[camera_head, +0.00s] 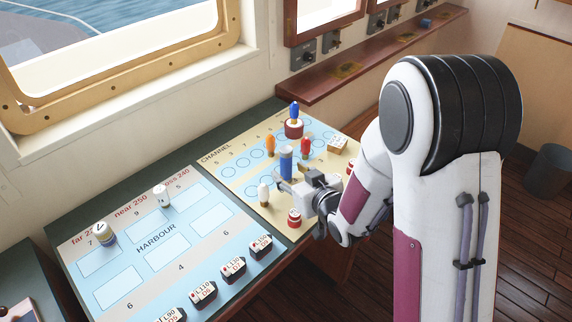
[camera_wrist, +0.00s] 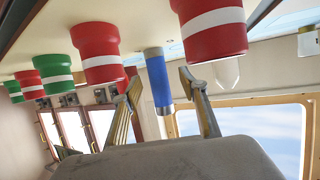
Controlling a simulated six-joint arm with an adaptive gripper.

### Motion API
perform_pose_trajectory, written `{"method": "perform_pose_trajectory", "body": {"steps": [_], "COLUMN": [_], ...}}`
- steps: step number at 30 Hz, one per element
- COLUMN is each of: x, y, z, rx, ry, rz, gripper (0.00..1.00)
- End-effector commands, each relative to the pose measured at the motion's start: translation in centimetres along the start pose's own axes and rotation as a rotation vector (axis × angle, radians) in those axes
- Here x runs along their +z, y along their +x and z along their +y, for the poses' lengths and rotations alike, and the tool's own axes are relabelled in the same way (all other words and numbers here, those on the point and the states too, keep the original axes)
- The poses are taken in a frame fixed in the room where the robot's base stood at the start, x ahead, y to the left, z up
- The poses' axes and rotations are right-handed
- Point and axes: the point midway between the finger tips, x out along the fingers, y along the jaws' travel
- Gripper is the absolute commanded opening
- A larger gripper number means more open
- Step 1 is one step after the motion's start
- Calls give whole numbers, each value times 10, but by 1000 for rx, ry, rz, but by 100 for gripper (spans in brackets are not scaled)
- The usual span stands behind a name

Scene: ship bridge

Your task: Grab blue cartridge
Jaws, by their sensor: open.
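The blue cartridge (camera_head: 286,163) is an upright blue cylinder on the cream CHANNEL chart in the head view. My gripper (camera_head: 284,183) is low over the chart, right at the near side of the cartridge. In the wrist view, which is upside down, the blue cartridge (camera_wrist: 160,82) has a grey end and shows in the gap between the two spread fingers of my gripper (camera_wrist: 158,80). The fingers are open and a gap shows on each side of it. I cannot tell how deep it is between them.
A white peg (camera_head: 263,194), an orange peg (camera_head: 270,146), a red peg (camera_head: 306,146) and a red-and-white piece (camera_head: 294,217) stand close around. A blue-topped piece (camera_head: 294,110) is behind. Several black labelled blocks (camera_head: 233,269) line the HARBOUR chart (camera_head: 125,262).

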Motion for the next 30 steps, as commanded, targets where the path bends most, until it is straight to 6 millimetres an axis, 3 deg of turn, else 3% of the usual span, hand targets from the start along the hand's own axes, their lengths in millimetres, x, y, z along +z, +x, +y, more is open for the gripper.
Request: {"method": "perform_pose_trajectory", "body": {"steps": [12,29,30], "x": [-2,-2,-2], "y": [37,39,39], "z": [3,3,3], "rx": [0,0,0], "ry": [1,0,0], "rz": [-1,0,0], "gripper": [43,43,38]}}
